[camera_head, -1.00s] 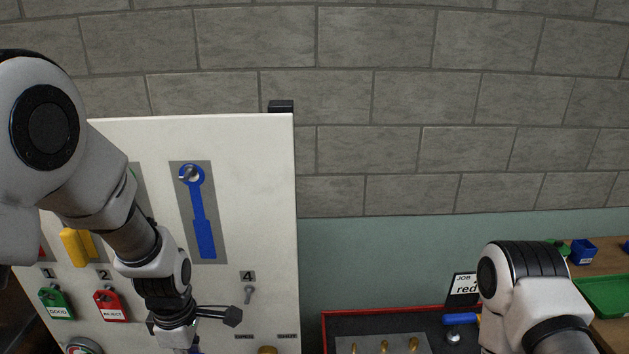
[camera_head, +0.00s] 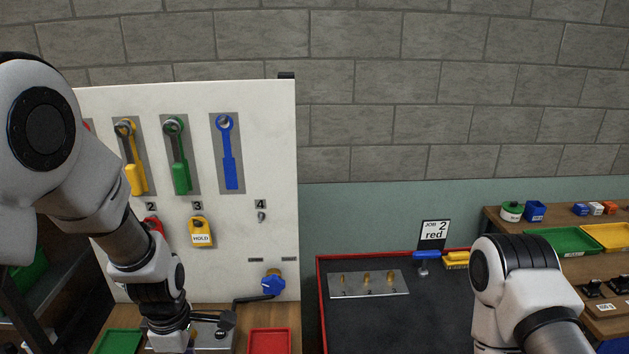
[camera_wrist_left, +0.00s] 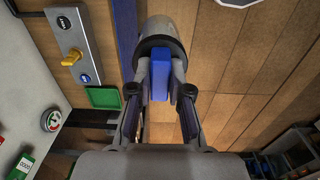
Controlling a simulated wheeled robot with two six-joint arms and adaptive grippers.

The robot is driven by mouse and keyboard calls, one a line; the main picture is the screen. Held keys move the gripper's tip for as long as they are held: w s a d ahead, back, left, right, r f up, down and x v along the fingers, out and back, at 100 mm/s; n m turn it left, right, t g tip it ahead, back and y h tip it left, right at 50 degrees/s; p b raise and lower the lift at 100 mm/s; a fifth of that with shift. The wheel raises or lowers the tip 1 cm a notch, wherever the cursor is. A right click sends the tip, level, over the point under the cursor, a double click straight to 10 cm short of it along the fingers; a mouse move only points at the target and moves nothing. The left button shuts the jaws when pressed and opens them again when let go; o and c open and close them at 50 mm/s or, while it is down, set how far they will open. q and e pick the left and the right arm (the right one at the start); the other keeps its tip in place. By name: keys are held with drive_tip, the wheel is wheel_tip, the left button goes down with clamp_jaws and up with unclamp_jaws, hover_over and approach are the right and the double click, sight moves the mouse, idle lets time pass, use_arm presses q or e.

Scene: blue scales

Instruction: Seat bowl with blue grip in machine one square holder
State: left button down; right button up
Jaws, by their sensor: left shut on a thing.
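In the left wrist view my left gripper (camera_wrist_left: 158,90) is shut on the blue grip (camera_wrist_left: 159,78) of the bowl. The bowl (camera_wrist_left: 160,38) is a grey, rounded body just beyond the fingertips, held over a wooden plank surface. In the head view my left arm reaches down in front of the white board, and its fingertips and the bowl are out of sight below the frame. My right arm shows at lower right, but its gripper is outside the frame. I cannot make out the square holder of machine one in either view.
A dark, red-edged mat (camera_head: 390,320) with a pegged plate (camera_head: 368,283) lies to the right, mostly clear.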

use_arm(q)
drive_tip(key=f+b, duration=0.1)
drive_tip(key=f, duration=0.1)
drive_tip(key=w+f+b, duration=0.1)
drive_tip(key=f, duration=0.2)
drive_tip(key=w+f+b, duration=0.1)
drive_tip(key=f+b, duration=0.1)
drive_tip(key=f, duration=0.1)
drive_tip(key=shift+w+d, duration=0.15)
drive_tip(key=shift+w, duration=0.1)
drive_tip(key=w+d+f+m+b, duration=0.1)
drive_tip(key=f+m+b, duration=0.3)
drive_tip(key=m, duration=0.5)
drive_tip(key=w+d+f+m+b, duration=0.1)
drive_tip(key=w+f+m+b, duration=0.2)
drive_tip(key=f+m, duration=0.5)
drive_tip(key=shift+d+f+m+b, duration=0.35)
drive_tip(key=shift+d+m+b, duration=0.05)
drive_tip(key=shift+m+b, duration=0.45)
use_arm(e)
wheel_tip(320, 180, down, 14)
drive_tip(key=w, duration=0.1)
drive_tip(key=shift+w, duration=0.2)
